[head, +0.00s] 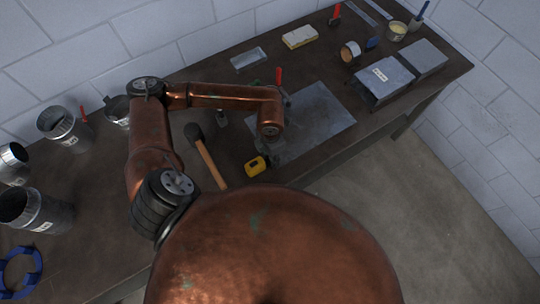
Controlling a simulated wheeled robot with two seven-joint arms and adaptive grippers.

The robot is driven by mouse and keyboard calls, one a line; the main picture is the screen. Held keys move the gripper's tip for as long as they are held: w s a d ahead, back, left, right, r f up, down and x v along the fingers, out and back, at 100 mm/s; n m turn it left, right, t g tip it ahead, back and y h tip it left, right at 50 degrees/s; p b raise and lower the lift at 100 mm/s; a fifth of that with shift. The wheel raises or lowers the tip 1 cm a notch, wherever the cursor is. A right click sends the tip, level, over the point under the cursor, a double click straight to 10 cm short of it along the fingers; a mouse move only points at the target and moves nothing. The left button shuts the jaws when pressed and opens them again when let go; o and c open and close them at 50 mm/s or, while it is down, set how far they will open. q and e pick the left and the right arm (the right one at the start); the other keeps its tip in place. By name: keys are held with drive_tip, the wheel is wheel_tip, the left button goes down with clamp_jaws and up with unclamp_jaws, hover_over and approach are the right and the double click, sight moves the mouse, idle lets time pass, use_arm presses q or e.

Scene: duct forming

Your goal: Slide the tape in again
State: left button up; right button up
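A yellow and black tape measure (255,166) lies near the front edge of the dark workbench (110,215). My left arm reaches in from the left, and its wrist hangs over the near-left part of a grey metal sheet (318,117). My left gripper (272,146) is mostly hidden below the wrist, just above and right of the tape measure in the picture. I cannot see its fingers well enough to tell whether they are open or hold anything. My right gripper is out of view.
A mallet (206,155) lies left of the tape measure. A red-handled tool (279,77) is behind my wrist. Metal duct pieces (42,212) stand at the left. Grey boxes (383,78), a roll (350,52) and a yellow block (299,37) sit farther back.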

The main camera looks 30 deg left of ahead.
sight(270, 160)
use_arm(q)
drive_tip(key=shift+r, duration=0.25)
wheel_tip(270, 160, up, 12)
drive_tip(key=shift+f, duration=0.2)
idle(0.8)
